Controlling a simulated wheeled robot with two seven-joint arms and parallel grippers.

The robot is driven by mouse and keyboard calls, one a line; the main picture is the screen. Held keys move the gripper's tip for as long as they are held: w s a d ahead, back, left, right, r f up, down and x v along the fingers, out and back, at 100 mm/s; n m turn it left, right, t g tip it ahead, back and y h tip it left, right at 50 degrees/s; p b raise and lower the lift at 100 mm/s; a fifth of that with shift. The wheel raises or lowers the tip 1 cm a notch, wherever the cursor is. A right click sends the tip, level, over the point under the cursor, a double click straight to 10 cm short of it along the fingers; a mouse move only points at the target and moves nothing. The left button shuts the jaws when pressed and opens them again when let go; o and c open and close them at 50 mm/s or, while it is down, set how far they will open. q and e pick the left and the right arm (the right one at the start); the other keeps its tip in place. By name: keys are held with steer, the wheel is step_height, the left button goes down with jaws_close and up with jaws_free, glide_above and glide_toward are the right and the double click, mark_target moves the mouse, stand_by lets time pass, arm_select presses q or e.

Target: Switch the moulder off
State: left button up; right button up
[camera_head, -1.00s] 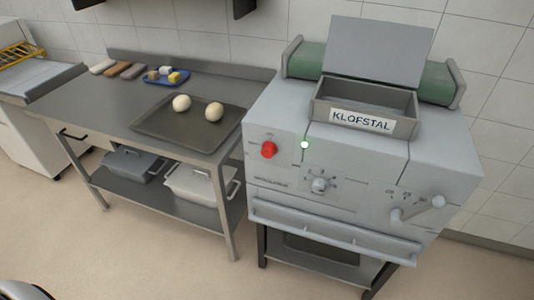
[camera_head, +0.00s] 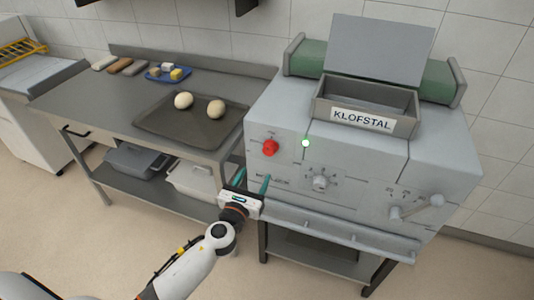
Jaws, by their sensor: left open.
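The moulder (camera_head: 350,165) is a grey machine labelled KLOFSTAL on a dark stand, right of centre. A red knob (camera_head: 270,148) sits at the left of its front, with a lit green lamp (camera_head: 306,143) to its right. A grey dial (camera_head: 320,182) is lower down, and a lever (camera_head: 423,207) is at the right. My left gripper (camera_head: 254,181) is open and empty, its teal fingers pointing up at the lower left of the moulder's front, below the red knob and apart from it. My right gripper is not in view.
A steel table (camera_head: 95,105) stands left of the moulder. It carries a dark tray (camera_head: 165,130) with two dough balls (camera_head: 183,100), and a blue tray (camera_head: 155,75) with small blocks. Lidded bins (camera_head: 135,160) are on its lower shelf. The floor in front is clear.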

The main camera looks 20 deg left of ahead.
mark_target(268, 153)
arm_select(q)
steer(key=w, duration=1.1)
steer(key=shift+b, duration=0.3)
steer(key=c, duration=1)
